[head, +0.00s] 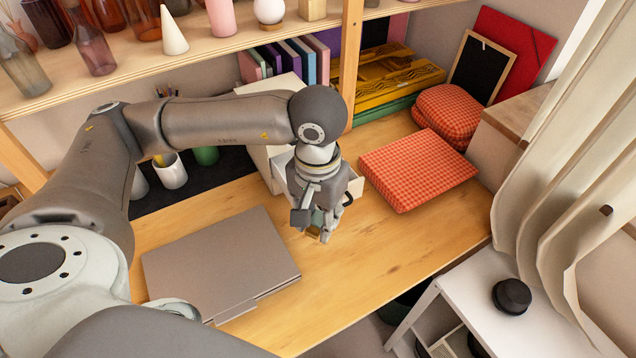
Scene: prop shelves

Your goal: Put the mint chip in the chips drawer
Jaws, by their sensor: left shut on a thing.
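My left gripper (322,232) points down over the wooden desk, in front of a small white drawer unit (258,160). It is shut on a small, mostly hidden thing with a pale green part, which looks like the mint chip (318,217). A white drawer (355,187) stands pulled out of the unit, just behind and beside the gripper. The gripper and wrist cover most of this drawer, so its inside and any label are hidden. My right gripper is not in view.
A closed grey laptop (220,262) lies left of the gripper. A red checked cushion (417,170) lies to the right. Cups (172,171) stand at the back left. A shelf (200,50) with vases and bottles runs above. The desk's front middle is clear.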

